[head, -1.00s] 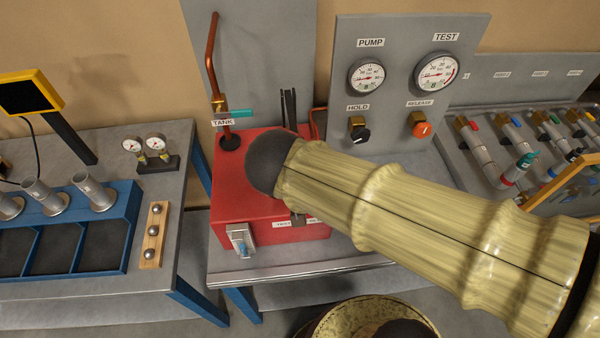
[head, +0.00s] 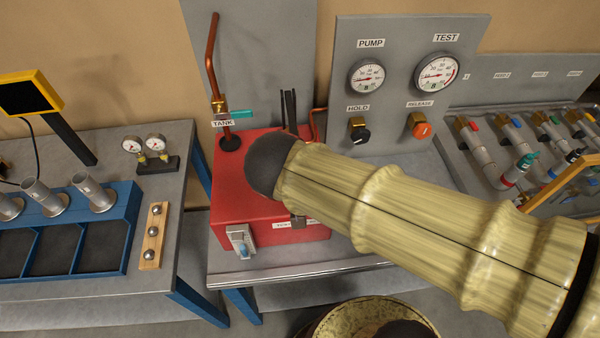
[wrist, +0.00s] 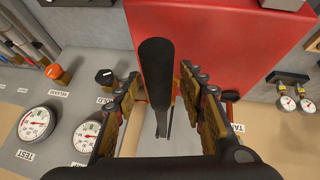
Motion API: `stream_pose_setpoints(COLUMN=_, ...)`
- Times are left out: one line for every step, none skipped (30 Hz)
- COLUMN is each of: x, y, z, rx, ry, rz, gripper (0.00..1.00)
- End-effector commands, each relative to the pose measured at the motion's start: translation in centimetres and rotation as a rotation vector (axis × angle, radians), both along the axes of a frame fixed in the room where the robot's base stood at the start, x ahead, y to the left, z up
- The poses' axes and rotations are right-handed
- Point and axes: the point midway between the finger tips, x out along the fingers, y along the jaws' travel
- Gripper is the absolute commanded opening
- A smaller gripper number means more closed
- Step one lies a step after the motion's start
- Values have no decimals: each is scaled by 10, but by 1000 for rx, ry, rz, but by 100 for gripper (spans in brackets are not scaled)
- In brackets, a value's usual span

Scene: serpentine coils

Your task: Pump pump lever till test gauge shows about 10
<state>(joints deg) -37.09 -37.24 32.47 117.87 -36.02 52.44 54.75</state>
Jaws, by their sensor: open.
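The pump lever (wrist: 157,75) shows in the wrist view as a black rounded grip between my gripper's fingers. My gripper (wrist: 159,78) is open, with one finger on each side of the lever and visible gaps on both sides. In the head view my arm hides the gripper and the lever's grip. The test gauge (head: 437,73) is the larger white dial on the grey panel, and it also shows in the wrist view (wrist: 36,123). Its needle is too small to read exactly. The pump gauge (head: 366,77) is the smaller dial to its left.
The red tank (head: 232,195) sits on a grey bench beneath my arm. The black hold knob (head: 359,132) and orange release knob (head: 421,129) are below the gauges. A copper pipe (head: 211,60) with a teal-handled valve rises at left. Pipes with coloured valves fill the right bench.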

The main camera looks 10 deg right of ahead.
Motion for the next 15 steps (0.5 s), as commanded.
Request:
stream_pose_setpoints(x=-1, y=1, z=2, rx=1, ry=-1, rz=1, gripper=40)
stream_pose_setpoints(x=-2, y=1, z=4, rx=1, ry=-2, rz=1, gripper=40)
stream_pose_setpoints(x=-4, y=2, z=8, rx=2, ry=-3, rz=2, gripper=40)
stream_pose_setpoints(x=-6, y=4, z=11, rx=2, ry=-4, rz=2, gripper=40)
stream_pose_setpoints(x=-8, y=4, z=15, rx=2, ry=-4, rz=2, gripper=40)
stream_pose_setpoints(x=-11, y=6, z=21, rx=4, ry=-4, rz=3, gripper=40)
stream_pose_setpoints(x=-15, y=7, z=25, rx=4, ry=-4, rz=3, gripper=40)
stream_pose_setpoints(x=-18, y=8, z=30, rx=4, ry=-3, rz=5, gripper=40)
stream_pose_setpoints(x=-22, y=10, z=37, rx=4, ry=-4, rz=4, gripper=40)
stream_pose_setpoints(x=-26, y=11, z=43, rx=4, ry=-4, rz=5, gripper=40)
stream_pose_setpoints(x=-29, y=12, z=48, rx=3, ry=-4, rz=5, gripper=40)
stream_pose_setpoints(x=-34, y=13, z=54, rx=2, ry=-3, rz=5, gripper=40)
stream_pose_setpoints(x=-37, y=15, z=59, rx=3, ry=-3, rz=6, gripper=40)
stream_pose_setpoints(x=-40, y=16, z=64, rx=2, ry=-3, rz=5, gripper=40)
stream_pose_setpoints(x=-44, y=17, z=70, rx=2, ry=-2, rz=4, gripper=40)
